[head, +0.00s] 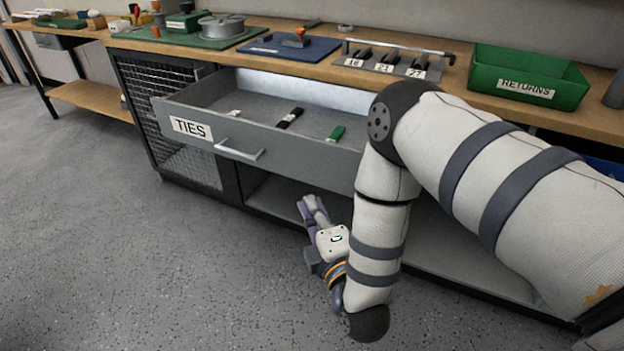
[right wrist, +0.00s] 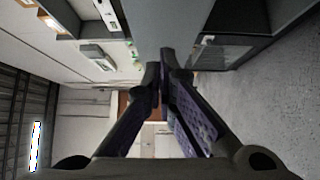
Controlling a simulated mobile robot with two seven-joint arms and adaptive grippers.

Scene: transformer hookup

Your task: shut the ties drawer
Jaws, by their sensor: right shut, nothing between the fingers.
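The ties drawer (head: 190,128) is a grey drawer pulled out from under the workbench, with a white "TIES" label and a pale bar handle (head: 240,150) on its front. Inside lie a small white item (head: 234,113), a black item (head: 290,118) and a green item (head: 336,133). My right gripper (head: 308,205) is below and to the right of the handle, in front of the open shelf, apart from the drawer. It is shut and empty; its fingertips meet in the right wrist view (right wrist: 167,65). My right arm hides the drawer's right end. My left gripper is not in view.
The workbench top (head: 400,92) holds a green "RETURNS" bin (head: 528,78), a numbered rack (head: 385,68), a blue mat (head: 290,47) and a green mat (head: 185,38). A wire mesh side (head: 165,115) stands left of the drawer. The floor (head: 120,260) in front is clear.

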